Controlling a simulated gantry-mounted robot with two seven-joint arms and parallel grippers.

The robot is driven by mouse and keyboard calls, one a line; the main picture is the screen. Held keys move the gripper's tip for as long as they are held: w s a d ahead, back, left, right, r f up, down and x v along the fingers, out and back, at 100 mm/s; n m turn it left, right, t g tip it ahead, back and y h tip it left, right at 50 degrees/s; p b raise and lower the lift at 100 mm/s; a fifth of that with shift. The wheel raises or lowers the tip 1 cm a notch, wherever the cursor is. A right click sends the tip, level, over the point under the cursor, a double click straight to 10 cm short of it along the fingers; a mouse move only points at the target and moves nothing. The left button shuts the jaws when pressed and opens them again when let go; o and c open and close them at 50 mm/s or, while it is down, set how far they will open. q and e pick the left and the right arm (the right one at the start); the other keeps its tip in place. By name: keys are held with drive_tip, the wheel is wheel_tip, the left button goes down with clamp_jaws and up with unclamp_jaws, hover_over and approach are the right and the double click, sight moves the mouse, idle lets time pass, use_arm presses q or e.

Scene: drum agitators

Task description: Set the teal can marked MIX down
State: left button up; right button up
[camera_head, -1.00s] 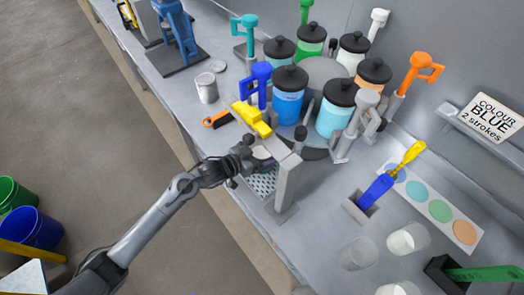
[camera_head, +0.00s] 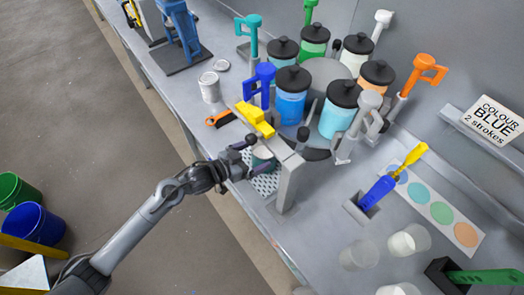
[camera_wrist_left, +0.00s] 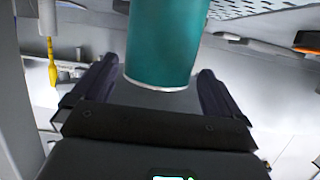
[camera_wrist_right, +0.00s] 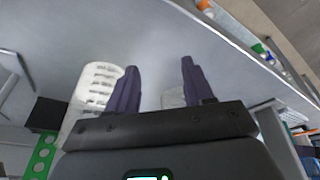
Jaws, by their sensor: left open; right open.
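The teal can (camera_head: 265,160) is beneath the yellow-topped grey dispenser arm (camera_head: 268,134) and appears to stand upright on the perforated grate (camera_head: 266,184). Its MIX mark does not show. My left gripper (camera_head: 252,157) is open, with one finger on either side of the can. In the left wrist view the teal can (camera_wrist_left: 165,45) fills the space ahead of the palm, and the open left gripper (camera_wrist_left: 158,70) has visible gaps beside the can. My right gripper (camera_wrist_right: 159,66) is open and empty in the right wrist view, and is not in the head view.
Lidded colour canisters (camera_head: 292,92) with pump handles stand around a grey turntable behind the dispenser. Translucent cups (camera_head: 409,240) and a blue-and-yellow tool (camera_head: 378,190) are to the right.

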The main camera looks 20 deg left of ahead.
use_arm(q)
drive_tip(key=v, duration=0.7)
use_arm(e)
drive_tip(key=shift+a+r, duration=0.1)
drive_tip(key=shift+r, duration=0.15)
use_arm(q)
drive_tip(key=s+f+n+g+y, duration=0.2)
drive_tip(key=s+f+g+y, duration=0.1)
drive_tip(key=s, duration=0.8)
drive_tip(key=s+d+f+n+g+y, duration=0.1)
drive_tip(key=s+g, duration=0.5)
drive_tip(key=s, duration=0.6)
wheel_tip(320, 180, down, 3)
drive_tip(key=n+y, duration=0.1)
drive_tip(key=y, duration=0.2)
drive_tip(key=shift+d+r, duration=0.2)
use_arm(e)
drive_tip(key=shift+r+p, duration=0.5)
drive_tip(key=shift+p, duration=0.2)
use_arm(q)
wheel_tip(320, 180, up, 24)
drive_tip(key=p, duration=2.2)
drive_tip(key=shift+f+p, duration=0.25)
drive_tip(key=shift+p, duration=0.05)
use_arm(e)
wheel_tip(320, 180, up, 23)
drive_tip(key=shift+f, duration=0.2)
